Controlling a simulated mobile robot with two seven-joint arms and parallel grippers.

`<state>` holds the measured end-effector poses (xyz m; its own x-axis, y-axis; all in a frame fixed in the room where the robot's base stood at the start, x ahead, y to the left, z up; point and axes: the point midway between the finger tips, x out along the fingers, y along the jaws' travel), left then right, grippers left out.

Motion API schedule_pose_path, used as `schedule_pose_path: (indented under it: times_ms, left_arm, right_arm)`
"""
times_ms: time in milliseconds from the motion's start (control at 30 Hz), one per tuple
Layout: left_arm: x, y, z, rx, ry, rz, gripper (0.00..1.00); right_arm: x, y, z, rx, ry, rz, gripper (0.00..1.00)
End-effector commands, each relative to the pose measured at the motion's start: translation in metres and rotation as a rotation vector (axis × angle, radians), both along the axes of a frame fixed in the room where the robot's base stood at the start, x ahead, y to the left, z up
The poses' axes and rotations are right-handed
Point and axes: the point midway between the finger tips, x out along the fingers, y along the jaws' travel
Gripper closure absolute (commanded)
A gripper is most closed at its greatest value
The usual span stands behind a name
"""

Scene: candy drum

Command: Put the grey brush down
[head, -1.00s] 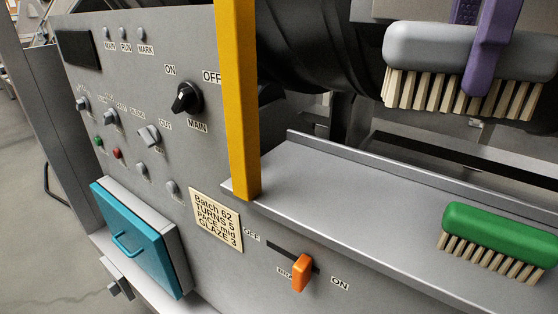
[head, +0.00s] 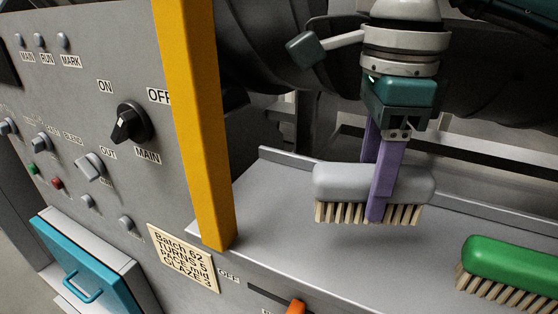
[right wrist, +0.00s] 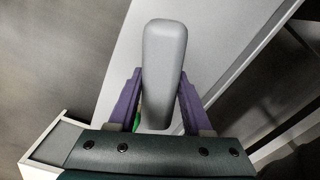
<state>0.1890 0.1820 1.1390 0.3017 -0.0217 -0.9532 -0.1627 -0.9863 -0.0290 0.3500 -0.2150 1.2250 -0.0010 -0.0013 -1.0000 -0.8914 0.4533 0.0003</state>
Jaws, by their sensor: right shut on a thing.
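The grey brush (head: 340,184) has a rounded grey back and pale bristles pointing down. My right gripper (head: 378,215) has purple fingers shut on its back, reaching down from above. The brush is over the grey metal shelf (head: 270,215), close to its surface; I cannot tell whether the bristles touch it. In the right wrist view the grey brush (right wrist: 163,70) lies lengthwise between the two purple fingers of the right gripper (right wrist: 160,95). A green brush (head: 515,262) lies bristles down on the shelf to the right. My left gripper is not in view.
A yellow post (head: 200,130) stands at the shelf's left end. A dark drum (head: 290,70) is behind the shelf. The panel at left holds a black main knob (head: 130,124), an orange switch (head: 297,306) and a teal drawer (head: 85,270). Shelf surface left of the grey brush is bare.

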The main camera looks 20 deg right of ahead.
Motion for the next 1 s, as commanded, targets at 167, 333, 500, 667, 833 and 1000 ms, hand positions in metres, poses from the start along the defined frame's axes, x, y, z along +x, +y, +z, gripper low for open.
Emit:
schedule_pose_path:
  times_ms: [167, 333, 500, 667, 833, 1000]
  left_arm:
    - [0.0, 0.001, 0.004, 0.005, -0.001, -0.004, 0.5]
    - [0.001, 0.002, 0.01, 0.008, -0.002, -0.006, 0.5]
    - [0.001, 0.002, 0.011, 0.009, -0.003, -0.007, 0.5]
    - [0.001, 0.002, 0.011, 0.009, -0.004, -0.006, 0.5]
    - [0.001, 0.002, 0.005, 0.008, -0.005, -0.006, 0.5]
    - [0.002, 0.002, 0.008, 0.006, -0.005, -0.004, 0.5]
  right_arm:
    - [0.0, 0.0, -0.017, 0.0, 0.001, -0.002, 0.95]
    - [0.0, 0.001, -0.041, 0.002, 0.004, -0.002, 0.95]
    - [0.0, 0.0, -0.055, 0.0, -0.001, -0.001, 0.95]
    - [0.001, 0.0, -0.054, 0.0, -0.001, 0.0, 0.95]
    - [0.001, 0.0, -0.059, 0.0, -0.002, -0.001, 0.95]
    - [0.001, 0.0, -0.057, 0.0, -0.001, -0.001, 0.31]
